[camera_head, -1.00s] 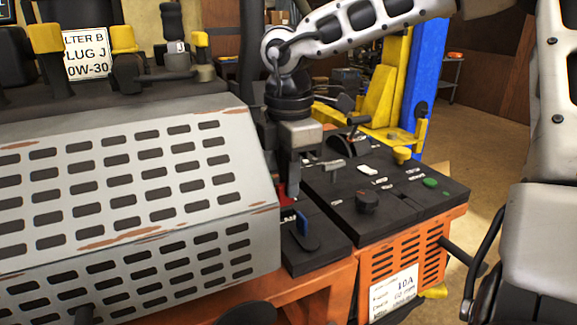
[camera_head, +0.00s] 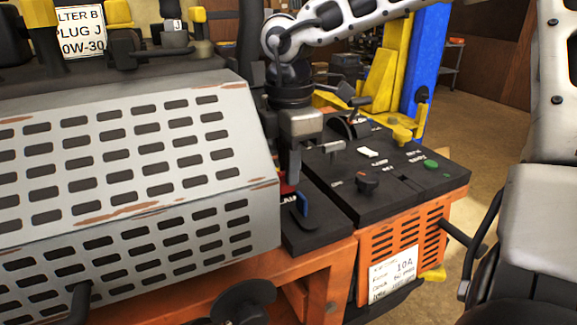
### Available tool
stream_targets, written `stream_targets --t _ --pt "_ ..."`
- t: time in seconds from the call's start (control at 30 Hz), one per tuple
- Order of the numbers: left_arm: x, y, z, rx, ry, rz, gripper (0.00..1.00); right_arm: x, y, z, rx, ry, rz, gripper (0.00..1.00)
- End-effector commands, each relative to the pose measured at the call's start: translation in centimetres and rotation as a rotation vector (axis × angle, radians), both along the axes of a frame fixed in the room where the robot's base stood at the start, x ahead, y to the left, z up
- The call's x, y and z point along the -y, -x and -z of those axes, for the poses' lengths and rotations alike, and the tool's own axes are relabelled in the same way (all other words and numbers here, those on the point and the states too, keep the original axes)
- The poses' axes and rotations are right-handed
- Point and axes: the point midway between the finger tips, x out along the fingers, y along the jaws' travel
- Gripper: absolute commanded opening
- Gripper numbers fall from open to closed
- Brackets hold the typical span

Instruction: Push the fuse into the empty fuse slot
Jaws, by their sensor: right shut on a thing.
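My right gripper (camera_head: 290,172) points down over the black fuse panel (camera_head: 320,232), beside the slatted grey cover. It is shut on a small red piece, which looks like the fuse (camera_head: 287,188). Only a sliver of red shows below the dark fingers, close to the panel top. A blue upright piece (camera_head: 304,205) stands on the panel just in front of the red one. The empty slot is hidden by the gripper and the cover edge, so I cannot tell whether the fuse is in it. My left gripper is not in view.
The slatted grey cover (camera_head: 135,160) rises close to the left of the gripper. A black control console (camera_head: 400,190) with a knob, levers and a green button (camera_head: 431,164) lies to the right.

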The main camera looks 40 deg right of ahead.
Motion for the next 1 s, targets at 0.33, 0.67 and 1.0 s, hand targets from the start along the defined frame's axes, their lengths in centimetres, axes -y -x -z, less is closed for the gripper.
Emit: stream_targets --t 0.33,0.67,1.0 --pt "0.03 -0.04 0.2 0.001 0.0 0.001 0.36 0.06 0.0 -0.04 0.0 -0.001 0.0 0.0" --pt "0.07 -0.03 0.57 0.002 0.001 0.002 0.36 0.06 0.0 0.31 0.0 0.0 0.0 0.0" --pt "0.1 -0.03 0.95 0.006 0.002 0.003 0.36 0.06 0.0 0.92 0.001 -0.001 0.0 0.0"
